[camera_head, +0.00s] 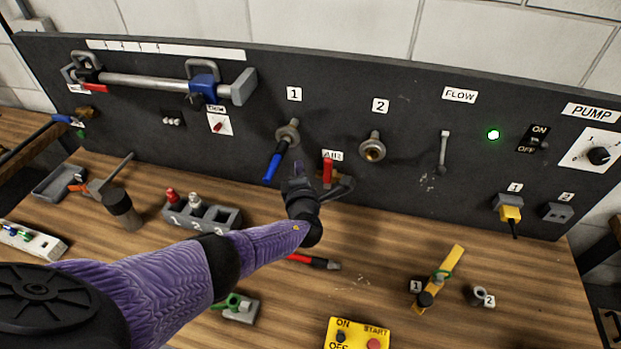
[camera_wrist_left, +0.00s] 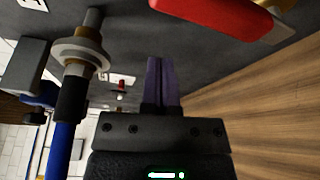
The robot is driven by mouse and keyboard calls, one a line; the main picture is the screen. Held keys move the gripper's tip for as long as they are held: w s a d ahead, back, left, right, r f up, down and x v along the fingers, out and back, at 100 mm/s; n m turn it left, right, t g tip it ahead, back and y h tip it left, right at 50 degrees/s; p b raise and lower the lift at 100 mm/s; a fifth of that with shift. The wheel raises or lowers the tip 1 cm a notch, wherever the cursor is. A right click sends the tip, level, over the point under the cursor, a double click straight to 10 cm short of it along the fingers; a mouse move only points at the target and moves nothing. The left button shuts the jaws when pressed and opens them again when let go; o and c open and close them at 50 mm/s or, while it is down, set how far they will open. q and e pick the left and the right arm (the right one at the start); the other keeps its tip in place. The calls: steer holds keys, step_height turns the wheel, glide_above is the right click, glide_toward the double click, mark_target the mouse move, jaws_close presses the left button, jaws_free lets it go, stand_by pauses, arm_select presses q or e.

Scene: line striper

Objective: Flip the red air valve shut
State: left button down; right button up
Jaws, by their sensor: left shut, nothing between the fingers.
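The red air valve handle (camera_head: 328,172) stands upright on the black panel under the AIR label (camera_head: 333,155), partly hidden by my left arm at its lower end. In the left wrist view the red handle (camera_wrist_left: 215,14) is large at the top, to the right of my fingers. My left gripper (camera_head: 297,168) is shut and empty, just left of the red handle in the head view and apart from it. Its fingers (camera_wrist_left: 162,82) lie together in the wrist view. My right gripper is not in view.
A blue-tipped hose (camera_head: 272,167) hangs from port 1 (camera_head: 288,134), close to my left gripper; it also shows in the wrist view (camera_wrist_left: 62,145). Port 2 (camera_head: 373,148) is to the right. A bottle rack (camera_head: 205,218), a red-handled tool (camera_head: 312,261) and a yellow switch box (camera_head: 357,334) occupy the table.

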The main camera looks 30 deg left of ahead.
arm_select(q)
steer(key=p+v, duration=0.3)
steer(key=v, duration=0.6)
steer(key=shift+d+f, duration=0.3)
steer(key=shift+d, duration=0.05)
steer(key=shift+s, duration=0.15)
